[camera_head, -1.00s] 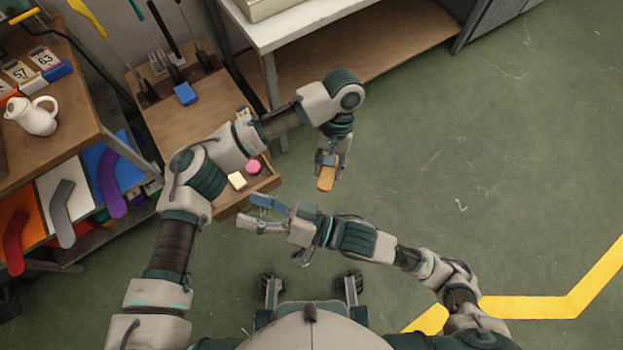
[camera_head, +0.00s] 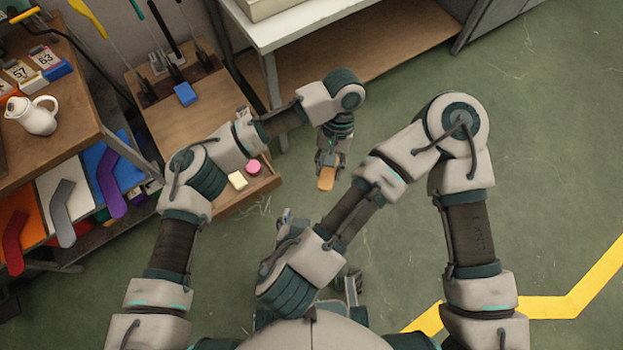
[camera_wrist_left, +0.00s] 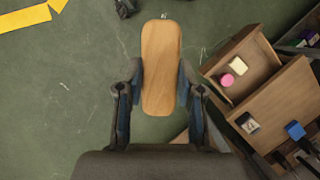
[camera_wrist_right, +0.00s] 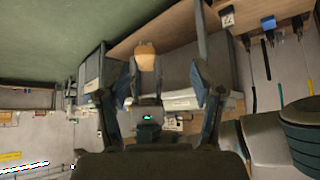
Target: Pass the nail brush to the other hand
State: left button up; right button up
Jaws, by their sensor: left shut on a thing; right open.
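The nail brush, with a plain wooden back, shows below my left gripper (camera_head: 330,163) in the head view (camera_head: 326,182). My left gripper (camera_wrist_left: 160,88) is shut on the nail brush (camera_wrist_left: 161,45), which sticks out well past its fingertips in the left wrist view. My right gripper (camera_head: 284,218) is lower and to the left of it in the head view, partly hidden by my right arm. In the right wrist view my right gripper (camera_wrist_right: 163,80) is open and empty. The nail brush (camera_wrist_right: 146,62) appears between its fingers but farther off, with my left gripper behind it.
An open wooden drawer (camera_head: 258,190) holds a pink round thing (camera_head: 253,166) and a cream block (camera_head: 237,181). A shelf unit with a white jug (camera_head: 33,115) stands at left. A white table (camera_head: 300,25) is at the back. The floor at right is clear.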

aim_at(320, 189)
jog(key=shift+m+t+h, duration=0.5)
jog(key=x, duration=0.4)
jog(key=d+r+x, duration=0.1)
jog(key=x, duration=0.3)
jog(key=w+x, duration=0.1)
jog(key=x, duration=0.3)
jog(key=shift+d+r, duration=0.2)
jog(key=shift+d, duration=0.05)
pick_arm(q)
jog(key=shift+d, duration=0.1)
pick_arm(e)
jog(key=c, duration=1.2)
pick_arm(q)
jog(key=o, duration=1.2)
pick_arm(e)
jog(key=shift+a, duration=0.1)
jog(key=shift+c, duration=0.2)
